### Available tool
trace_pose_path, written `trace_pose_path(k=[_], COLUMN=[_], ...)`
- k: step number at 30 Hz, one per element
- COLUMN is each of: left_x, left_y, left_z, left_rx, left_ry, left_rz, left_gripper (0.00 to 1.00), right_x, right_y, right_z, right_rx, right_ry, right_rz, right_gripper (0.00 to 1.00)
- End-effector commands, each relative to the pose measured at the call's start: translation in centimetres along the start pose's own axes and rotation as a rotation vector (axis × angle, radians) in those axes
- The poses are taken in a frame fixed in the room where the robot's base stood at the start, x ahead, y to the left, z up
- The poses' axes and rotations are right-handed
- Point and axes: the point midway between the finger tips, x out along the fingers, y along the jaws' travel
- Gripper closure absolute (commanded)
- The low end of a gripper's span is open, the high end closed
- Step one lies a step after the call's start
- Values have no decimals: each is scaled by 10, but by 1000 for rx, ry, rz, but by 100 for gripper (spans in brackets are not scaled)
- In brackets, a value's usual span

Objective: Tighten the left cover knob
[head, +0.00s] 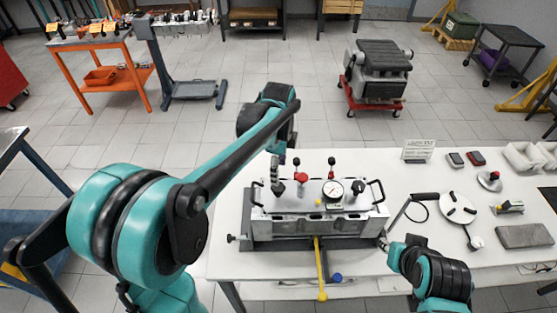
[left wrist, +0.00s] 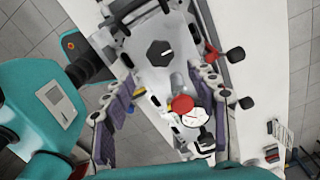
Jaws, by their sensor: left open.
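The left cover knob (head: 278,187) is a dark knob at the left end of the metal cover (head: 318,208) on the table. In the left wrist view it is probably the black faceted knob (left wrist: 160,53) with a white mark. My left gripper (head: 279,172) is over the left end of the cover. In the left wrist view its two purple-padded fingers (left wrist: 165,78) are spread apart, and the knob shows between and just beyond their tips. I cannot tell whether they touch it.
A red knob (left wrist: 183,104) and a pressure gauge (head: 333,190) are beside the left knob. Black-tipped red levers (head: 332,170) stand behind. Black handles flank the cover. A yellow bar (head: 320,265) projects in front. Loose tools lie on the right of the white table (head: 450,170).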

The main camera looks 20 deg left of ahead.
Motion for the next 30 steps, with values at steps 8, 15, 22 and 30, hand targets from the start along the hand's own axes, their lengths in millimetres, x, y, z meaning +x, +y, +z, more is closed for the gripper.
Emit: trace_pose_path(k=[8, 15, 22, 30], left_x=[-39, -43, -43, -39], left_y=[0, 0, 0, 16], left_z=[0, 0, 0, 4], left_rx=[0, 0, 0, -116], left_ry=[0, 0, 0, 5], left_rz=[0, 0, 0, -46], left_gripper=[42, 42, 42, 42], right_x=[0, 0, 0, 8], right_y=[0, 0, 0, 0], right_z=[0, 0, 0, 6], right_rx=[0, 0, 0, 0], right_ry=[0, 0, 0, 0], right_rz=[0, 0, 0, 0], right_gripper=[70, 70, 70, 70])
